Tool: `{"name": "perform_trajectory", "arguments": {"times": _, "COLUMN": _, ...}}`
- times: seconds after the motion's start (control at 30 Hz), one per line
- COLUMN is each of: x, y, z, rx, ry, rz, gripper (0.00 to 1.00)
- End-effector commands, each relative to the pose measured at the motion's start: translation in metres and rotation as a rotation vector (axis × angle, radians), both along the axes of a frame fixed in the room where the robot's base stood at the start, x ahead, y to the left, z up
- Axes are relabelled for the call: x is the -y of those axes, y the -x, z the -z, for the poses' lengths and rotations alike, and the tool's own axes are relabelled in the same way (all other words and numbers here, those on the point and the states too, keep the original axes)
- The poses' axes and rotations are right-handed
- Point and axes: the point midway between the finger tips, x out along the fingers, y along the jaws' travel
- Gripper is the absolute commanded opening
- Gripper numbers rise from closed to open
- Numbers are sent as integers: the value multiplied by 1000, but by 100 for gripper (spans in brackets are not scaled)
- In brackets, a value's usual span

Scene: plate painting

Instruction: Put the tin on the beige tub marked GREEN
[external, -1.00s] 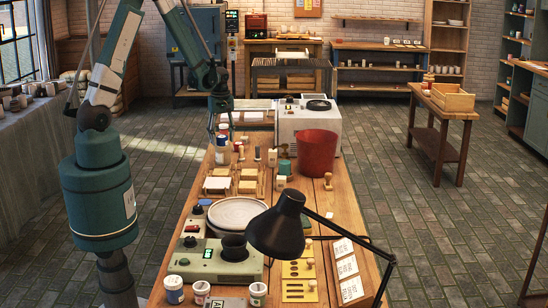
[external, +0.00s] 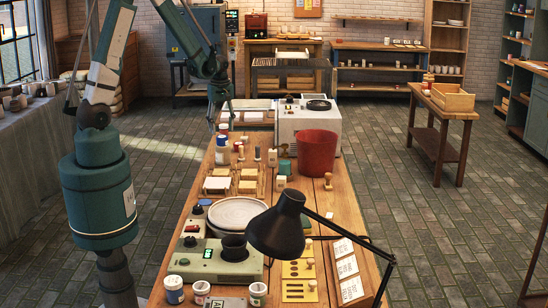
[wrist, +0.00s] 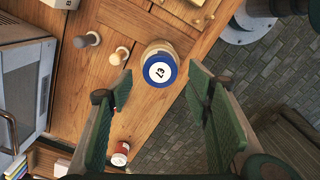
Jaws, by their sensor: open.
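My gripper (external: 213,124) is open above the far left part of the workbench in the external view. In the wrist view its two green-padded fingers (wrist: 159,94) are spread apart with nothing held. A small red-and-white can (wrist: 120,155) is near the left finger. I cannot read the word GREEN on any container, so tin and tub cannot be told apart surely.
Two knobbed stamps (wrist: 118,57) stand left of the blue-rimmed container. A red bucket (external: 317,152), a black lamp (external: 277,226) and a round plate (external: 236,213) occupy the workbench. The bench edge and tiled floor lie right of the container in the wrist view.

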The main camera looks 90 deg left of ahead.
Motion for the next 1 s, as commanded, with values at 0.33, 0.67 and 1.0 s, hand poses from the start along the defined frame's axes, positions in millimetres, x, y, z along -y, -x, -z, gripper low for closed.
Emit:
{"name": "perform_trajectory", "arguments": {"times": 0.33, "x": 1, "y": 0, "z": -43, "rx": 0, "ry": 0, "rz": 0, "gripper": 49}}
{"name": "perform_trajectory", "arguments": {"times": 0.67, "x": 0, "y": 0, "z": -66, "rx": 0, "ry": 0, "rz": 0, "gripper": 49}}
{"name": "perform_trajectory", "arguments": {"times": 1.0, "x": 0, "y": 0, "z": -68, "rx": 0, "ry": 0, "rz": 0, "gripper": 49}}
